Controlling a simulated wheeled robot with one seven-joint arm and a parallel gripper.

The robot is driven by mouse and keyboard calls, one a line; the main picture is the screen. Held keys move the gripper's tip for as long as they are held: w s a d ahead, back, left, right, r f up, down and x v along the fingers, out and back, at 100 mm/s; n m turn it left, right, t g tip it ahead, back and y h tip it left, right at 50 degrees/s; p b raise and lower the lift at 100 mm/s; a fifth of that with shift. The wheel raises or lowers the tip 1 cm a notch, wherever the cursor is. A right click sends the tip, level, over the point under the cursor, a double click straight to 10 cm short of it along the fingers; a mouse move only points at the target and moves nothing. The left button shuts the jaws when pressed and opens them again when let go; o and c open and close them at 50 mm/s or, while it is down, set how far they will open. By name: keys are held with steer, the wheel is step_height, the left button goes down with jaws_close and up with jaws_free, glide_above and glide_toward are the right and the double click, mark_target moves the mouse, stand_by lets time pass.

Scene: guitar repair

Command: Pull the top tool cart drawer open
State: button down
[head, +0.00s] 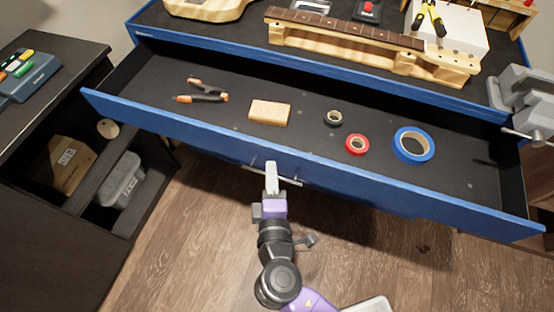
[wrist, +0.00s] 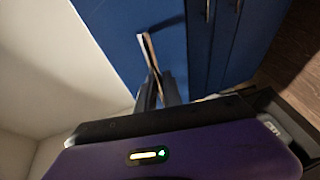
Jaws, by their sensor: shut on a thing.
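The top drawer (head: 300,172) of the blue tool cart (head: 230,42) stands pulled well out, its dark inside showing in the head view. A thin metal bar handle (head: 287,178) runs along the middle of its front. My gripper (head: 271,168) is at that handle and shut on it. In the wrist view the fingers (wrist: 160,90) close around the handle (wrist: 150,52) against the blue drawer front (wrist: 115,40). The exact finger contact is small and partly hidden in the head view.
In the drawer lie an orange-black clamp (head: 205,91), a tan block (head: 270,112), and black (head: 333,118), red (head: 357,144) and blue (head: 398,146) tape rolls. A guitar neck (head: 340,30) and a vise (head: 520,92) are on the cart top. A dark shelf unit (head: 55,205) stands left.

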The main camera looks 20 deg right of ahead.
steer(key=shift+s+a, duration=0.25)
steer(key=shift+s, duration=0.2)
steer(key=c, duration=1.5)
jaws_free()
steer(key=b+v, duration=0.1)
steer(key=v, duration=0.6)
steer(key=shift+s+a, duration=0.1)
steer(key=shift+s, duration=0.3)
